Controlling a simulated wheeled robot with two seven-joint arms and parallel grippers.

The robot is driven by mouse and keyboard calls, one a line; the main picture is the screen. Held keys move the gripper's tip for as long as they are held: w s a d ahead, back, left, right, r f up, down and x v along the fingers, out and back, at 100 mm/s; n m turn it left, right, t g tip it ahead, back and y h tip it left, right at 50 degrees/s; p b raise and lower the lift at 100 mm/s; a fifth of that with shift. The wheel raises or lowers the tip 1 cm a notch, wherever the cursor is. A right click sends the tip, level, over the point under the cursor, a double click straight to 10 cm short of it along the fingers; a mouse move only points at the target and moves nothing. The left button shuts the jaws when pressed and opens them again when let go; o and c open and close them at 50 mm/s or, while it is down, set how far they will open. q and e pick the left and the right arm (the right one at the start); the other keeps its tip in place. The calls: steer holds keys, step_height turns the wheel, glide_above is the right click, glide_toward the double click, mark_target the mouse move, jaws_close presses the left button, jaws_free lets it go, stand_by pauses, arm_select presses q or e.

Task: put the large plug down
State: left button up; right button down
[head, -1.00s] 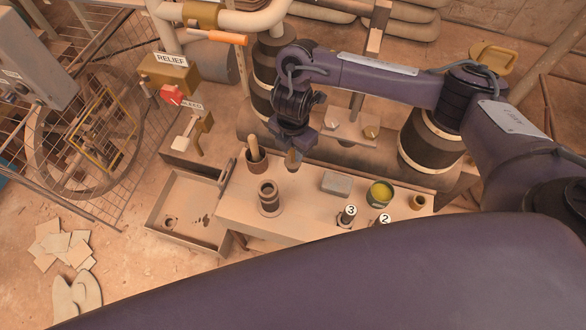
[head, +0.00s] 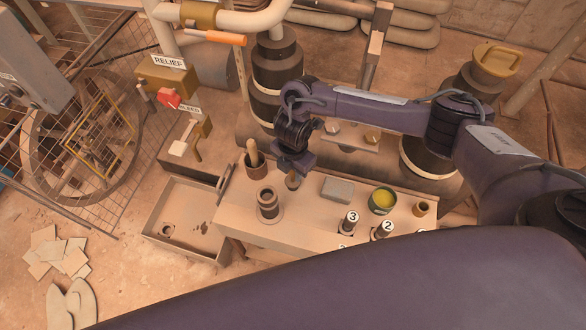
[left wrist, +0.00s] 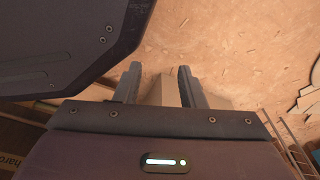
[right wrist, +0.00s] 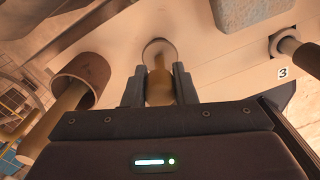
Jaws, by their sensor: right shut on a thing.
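My right gripper (head: 292,172) is shut on the large plug (head: 293,182), a brass-brown piece hanging below the jaws over the pale bench (head: 240,212). In the right wrist view the plug (right wrist: 160,85) sits between the two fingers (right wrist: 160,80). A pale round shape lies at its far end; I cannot tell whether the plug touches the bench. My left gripper (left wrist: 158,85) shows only in the left wrist view, with its fingers apart. A pale block-like shape shows between them; nothing looks gripped.
A grey block (head: 337,189), a yellow-filled tin (head: 382,200) and numbered posts stand to the right. A metal tray (head: 180,222) lies at left.

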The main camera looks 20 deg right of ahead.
steer(key=c, duration=1.2)
jaws_free()
steer(key=shift+f, duration=0.1)
arm_select(q)
steer(key=shift+w+r, duration=0.1)
steer(key=shift+w, duration=0.1)
arm_select(e)
steer(key=shift+r, duration=0.35)
step_height(320, 180, up, 7)
steer(key=shift+f+p, duration=0.15)
steer(key=shift+p, duration=0.8)
step_height(320, 180, up, 5)
steer(key=shift+f+p, duration=0.15)
steer(key=shift+p, duration=1.05)
arm_select(q)
steer(key=s+a, duration=0.1)
steer(key=s, duration=0.8)
steer(key=shift+a+f, duration=0.35)
steer(key=shift+a, duration=0.05)
steer(key=shift+s, duration=0.1)
